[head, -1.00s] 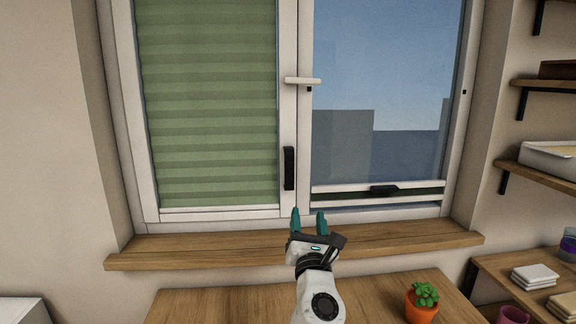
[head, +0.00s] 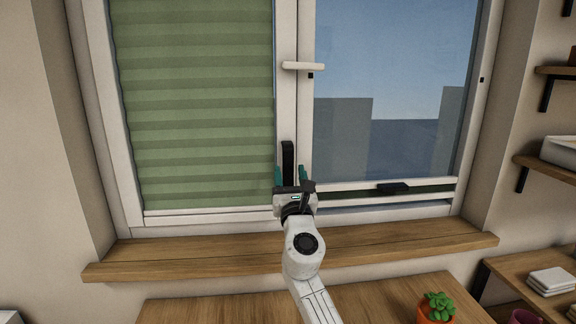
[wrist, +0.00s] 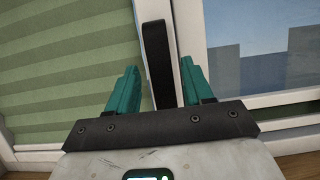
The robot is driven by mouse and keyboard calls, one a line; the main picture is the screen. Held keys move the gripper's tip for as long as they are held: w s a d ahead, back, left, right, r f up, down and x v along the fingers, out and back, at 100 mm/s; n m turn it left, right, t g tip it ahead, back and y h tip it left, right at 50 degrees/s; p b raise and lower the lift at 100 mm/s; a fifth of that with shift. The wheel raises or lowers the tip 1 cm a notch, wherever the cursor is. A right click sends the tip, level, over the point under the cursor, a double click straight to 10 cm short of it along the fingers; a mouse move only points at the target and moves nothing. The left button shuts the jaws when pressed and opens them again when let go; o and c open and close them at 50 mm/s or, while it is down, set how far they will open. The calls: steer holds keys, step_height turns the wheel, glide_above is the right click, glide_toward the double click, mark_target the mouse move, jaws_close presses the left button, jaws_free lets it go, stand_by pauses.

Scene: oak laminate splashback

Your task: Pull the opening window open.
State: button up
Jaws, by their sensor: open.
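The window has a left sash (head: 283,110) with a green pleated blind and a right pane (head: 390,90) of clear glass. An upright black bar handle (head: 288,153) is on the stile between them; it also shows in the wrist view (wrist: 156,55). A white lever handle (head: 303,66) lies horizontal above it. My gripper (head: 290,170) is at the black handle's lower part, its teal fingers apart. In the wrist view my gripper (wrist: 158,66) has one finger on each side of the handle. I cannot tell whether either finger touches it. The handle's lower end is hidden.
A wooden sill (head: 380,240) runs below the window. A wooden table (head: 220,308) is in front, with a potted succulent (head: 437,306) at the right. A black tab (head: 392,187) sits on the rail low on the right pane. Shelves (head: 545,168) stand along the right wall.

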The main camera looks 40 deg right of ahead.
mark_target(288, 166)
steer(key=shift+x, duration=2)
jaws_close()
